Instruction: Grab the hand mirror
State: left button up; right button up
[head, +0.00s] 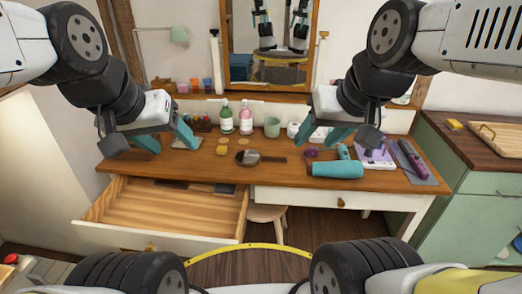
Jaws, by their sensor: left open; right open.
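The hand mirror (248,157) lies flat on the wooden vanity top near its front edge, with its dark round head to the left and its dark handle pointing right. My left gripper (166,139) is open and empty over the left part of the vanity, left of the mirror. My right gripper (323,133) is open and empty over the right part, up and right of the mirror's handle. Neither gripper touches the mirror, and all of it is in view.
A teal hair dryer (338,169) lies right of the mirror. Yellowish round items (221,150) lie left of it. Bottles (246,120) and a green cup (272,127) stand behind. The left drawer (168,207) is pulled open below. A stool (266,213) stands under the vanity.

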aim_at(246, 158)
jog(key=z, duration=0.1)
jog(key=i+l, duration=0.35)
jog(key=l, duration=0.15)
jog(key=i+l+z, duration=0.15)
jog(key=i+l, duration=0.2)
jog(key=l, duration=0.15)
